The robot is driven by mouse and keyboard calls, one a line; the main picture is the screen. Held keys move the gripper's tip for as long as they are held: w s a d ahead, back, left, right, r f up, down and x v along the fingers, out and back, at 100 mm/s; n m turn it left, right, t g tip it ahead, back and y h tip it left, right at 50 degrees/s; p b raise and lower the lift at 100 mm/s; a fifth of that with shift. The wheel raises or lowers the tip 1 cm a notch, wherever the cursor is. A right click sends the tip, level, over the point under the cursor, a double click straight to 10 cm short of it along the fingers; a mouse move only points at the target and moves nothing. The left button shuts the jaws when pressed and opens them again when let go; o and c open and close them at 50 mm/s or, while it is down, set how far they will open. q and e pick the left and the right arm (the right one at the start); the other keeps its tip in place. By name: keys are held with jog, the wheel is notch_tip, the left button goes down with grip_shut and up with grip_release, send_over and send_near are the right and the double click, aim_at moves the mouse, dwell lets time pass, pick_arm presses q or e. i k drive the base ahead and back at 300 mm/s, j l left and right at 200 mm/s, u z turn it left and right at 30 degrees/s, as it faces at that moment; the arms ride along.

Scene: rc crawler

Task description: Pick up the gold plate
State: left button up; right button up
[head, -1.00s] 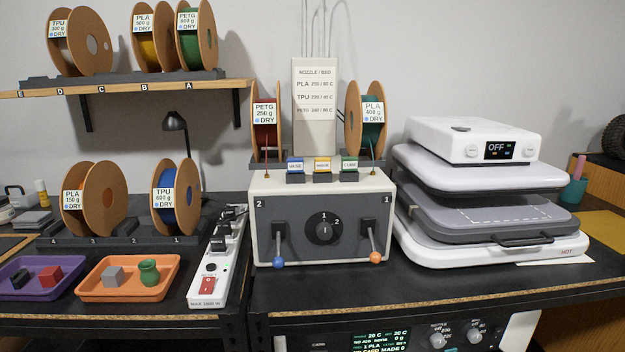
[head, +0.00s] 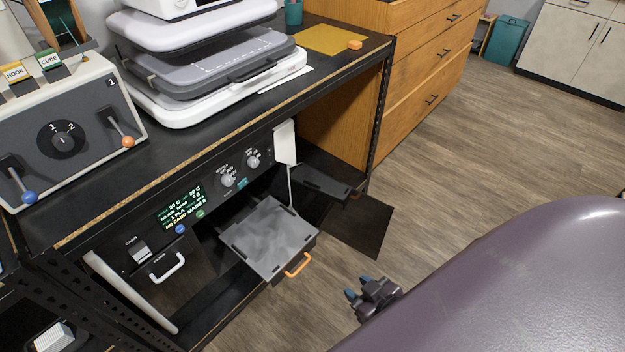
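The gold plate (head: 328,39) is a thin, flat yellow-gold sheet. My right gripper (head: 358,288) is low at the lower middle of the head view, in front of the bench and well away from the plate. Its two blue fingertips are apart with nothing seen between them. My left gripper is not in view.
A white and grey press (head: 210,65) stands left of the plate. Below the bench top, a grey tray with an orange handle (head: 298,265) sticks out, and a dark plate (head: 322,181) lies behind it. Wooden drawers (head: 425,50) stand behind the bench end. The floor at right is open.

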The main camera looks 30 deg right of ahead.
aim_at(326, 39)
jog(key=z, duration=0.8)
